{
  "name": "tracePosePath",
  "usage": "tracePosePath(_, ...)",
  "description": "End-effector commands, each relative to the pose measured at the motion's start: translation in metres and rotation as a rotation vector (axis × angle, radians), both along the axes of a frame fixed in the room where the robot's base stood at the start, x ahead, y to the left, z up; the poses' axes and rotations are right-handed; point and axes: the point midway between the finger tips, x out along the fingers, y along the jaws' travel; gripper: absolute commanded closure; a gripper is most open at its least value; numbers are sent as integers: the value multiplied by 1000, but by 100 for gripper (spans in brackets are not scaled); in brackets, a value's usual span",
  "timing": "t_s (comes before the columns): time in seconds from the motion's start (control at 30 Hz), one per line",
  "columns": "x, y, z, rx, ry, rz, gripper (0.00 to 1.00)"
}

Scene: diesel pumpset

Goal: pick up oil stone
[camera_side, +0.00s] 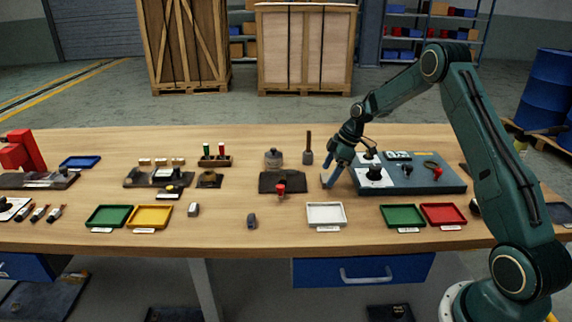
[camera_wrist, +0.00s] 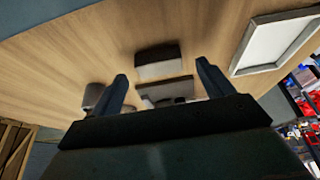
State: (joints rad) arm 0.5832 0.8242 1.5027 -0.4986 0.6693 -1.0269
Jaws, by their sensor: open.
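My gripper (camera_side: 334,182) is open and points down over the table, just left of the blue-green panel. In the wrist view my gripper (camera_wrist: 161,72) has its two fingers apart with nothing held between them. A two-tone block, dark above and light grey below, probably the oil stone (camera_wrist: 160,63), lies on the wood just beyond and between the fingertips. A second pale grey block (camera_wrist: 165,90) shows nearer, partly hidden by my gripper body. In the side view a small pale piece (camera_side: 324,179) shows beside the fingers, mostly hidden; I cannot tell if it is the same block.
A white tray (camera_side: 326,224) stands in front of my gripper; it also shows in the wrist view (camera_wrist: 238,68). The blue-green panel (camera_side: 440,187) with parts is at right. A dark plate (camera_side: 268,189) lies left, a wooden-handled tool (camera_side: 308,157) behind. Green (camera_side: 388,224) and red (camera_side: 460,222) trays stand front right.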

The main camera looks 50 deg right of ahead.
Motion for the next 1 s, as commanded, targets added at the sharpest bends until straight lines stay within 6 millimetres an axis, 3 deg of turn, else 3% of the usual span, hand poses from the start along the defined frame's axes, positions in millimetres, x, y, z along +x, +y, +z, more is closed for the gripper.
tracePosePath(0.2,5,4,-16,-1,0,-1,20)
tracePosePath(0.7,5,4,-16,-1,-1,-1,20)
tracePosePath(0.73,5,4,-16,-1,-1,-1,22)
tracePosePath(0.9,5,4,-16,-1,-1,0,55)
tracePosePath(1.0,5,4,-16,-1,-1,0,70)
